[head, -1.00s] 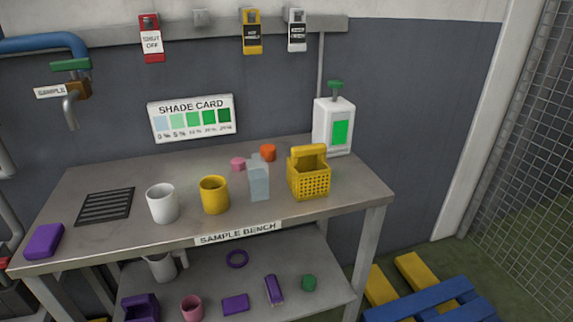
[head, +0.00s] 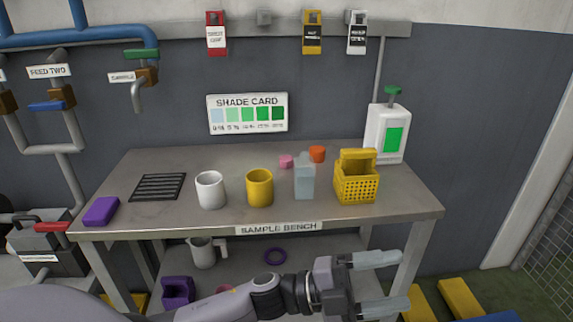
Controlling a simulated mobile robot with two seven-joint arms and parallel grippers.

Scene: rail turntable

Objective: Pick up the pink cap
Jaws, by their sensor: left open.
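The pink cap (head: 286,161) is a small round piece on the bench top, toward the back. It sits behind the yellow mug and the clear container, left of the orange cap (head: 317,154). My left gripper (head: 382,284) is in front of the bench, below its top edge, at the lower right of the view. Its two pale fingers are spread apart with nothing between them. It is well apart from the pink cap. My right gripper does not show.
On the sample bench (head: 150,222) stand a white mug (head: 210,190), a yellow mug (head: 260,187), a clear container (head: 304,178), a yellow basket (head: 355,183), a dispenser (head: 387,135) and a purple block (head: 101,211).

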